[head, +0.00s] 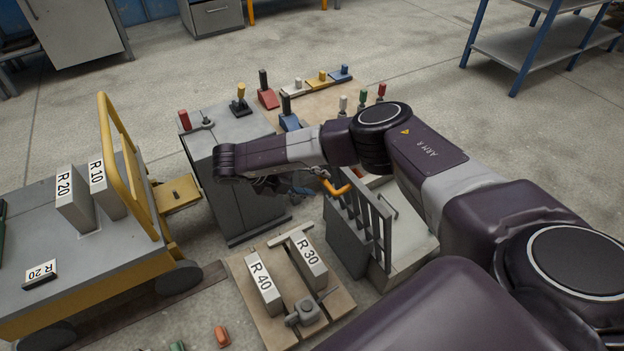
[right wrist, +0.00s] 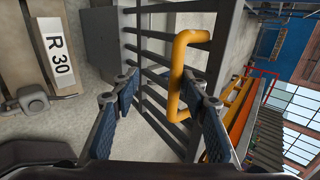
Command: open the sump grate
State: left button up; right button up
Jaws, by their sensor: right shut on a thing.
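The sump grate (head: 368,222) is a dark grey barred panel. It stands steeply raised at the left side of a grey open-topped sump box (head: 345,250); its bars (right wrist: 152,60) fill the middle of the right wrist view. A bent orange handle (head: 337,189) is fixed to the grate and also shows in the right wrist view (right wrist: 174,95). My arm hides part of the gripper and the far end of the grate. My left gripper is not in view.
A wooden board (head: 290,305) with blocks R30 and R40 lies just left of the sump. A grey cabinet (head: 235,185) stands behind it. A cart (head: 75,265) with a yellow rail is at the left. Coloured-handled fixtures (head: 290,120) stand behind my arm.

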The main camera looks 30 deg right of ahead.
jog(key=shift+s+a+f, duration=0.1)
jog(key=shift+a+f, duration=0.1)
jog(key=shift+a, duration=0.25)
jog(key=v, duration=1.1)
jog(key=shift+r, duration=0.5)
jog(key=shift+d, duration=0.1)
